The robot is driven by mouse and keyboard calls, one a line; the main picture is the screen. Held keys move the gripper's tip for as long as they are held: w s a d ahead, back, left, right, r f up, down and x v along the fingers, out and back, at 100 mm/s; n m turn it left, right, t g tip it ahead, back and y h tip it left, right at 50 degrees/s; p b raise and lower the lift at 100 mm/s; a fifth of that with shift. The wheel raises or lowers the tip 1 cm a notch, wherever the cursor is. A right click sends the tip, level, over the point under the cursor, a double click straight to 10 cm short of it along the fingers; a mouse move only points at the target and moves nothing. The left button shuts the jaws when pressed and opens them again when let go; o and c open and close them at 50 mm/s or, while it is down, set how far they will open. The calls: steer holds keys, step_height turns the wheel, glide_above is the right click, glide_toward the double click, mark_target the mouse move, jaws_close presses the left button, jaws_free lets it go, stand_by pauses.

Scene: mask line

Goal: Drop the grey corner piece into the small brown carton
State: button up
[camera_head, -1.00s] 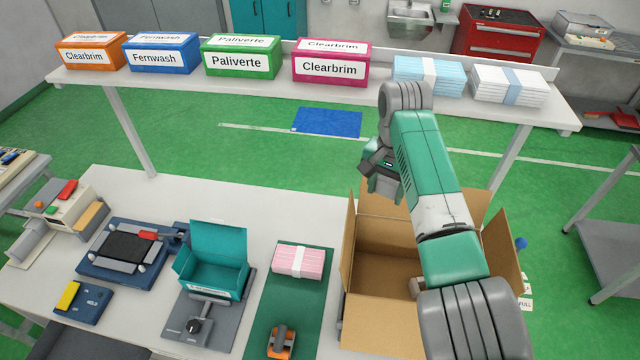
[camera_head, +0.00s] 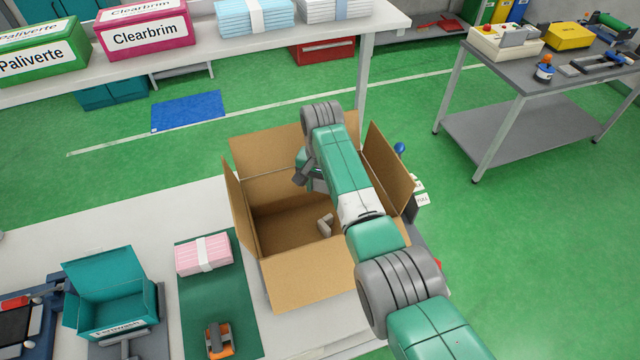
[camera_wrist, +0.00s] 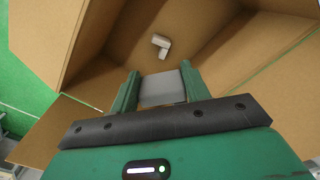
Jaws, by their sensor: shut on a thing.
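The brown carton (camera_head: 250,212) stands open at the middle of the head view, its flaps spread. It also fills much of the wrist view (camera_wrist: 95,80). My gripper (camera_wrist: 160,74) is over the carton's opening, shut on a grey corner piece (camera_wrist: 162,90) held between its green fingers. The held piece's lower part is hidden behind the gripper body. A second, light grey L-shaped corner piece (camera_wrist: 161,45) lies on the carton floor; the head view shows it too (camera_head: 325,225). In the head view my gripper (camera_head: 306,180) is partly hidden by the arm.
A pink banded pack (camera_head: 190,258) and an orange-and-grey tool (camera_head: 218,340) lie on a green mat (camera_head: 200,300) left of the carton. A teal open box (camera_head: 105,285) stands further left. A shelf (camera_head: 230,45) with boxes runs behind. A grey workbench (camera_head: 540,115) stands at right.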

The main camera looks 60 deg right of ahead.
step_height(320, 180, down, 4)
steer(key=b, duration=0.2)
steer(key=shift+r+b, duration=0.15)
steer(key=shift+b, duration=0.15)
steer(key=o, duration=1)
step_height(320, 180, up, 8)
steer(key=shift+f+p, duration=0.1)
steer(key=shift+p, duration=0.2)
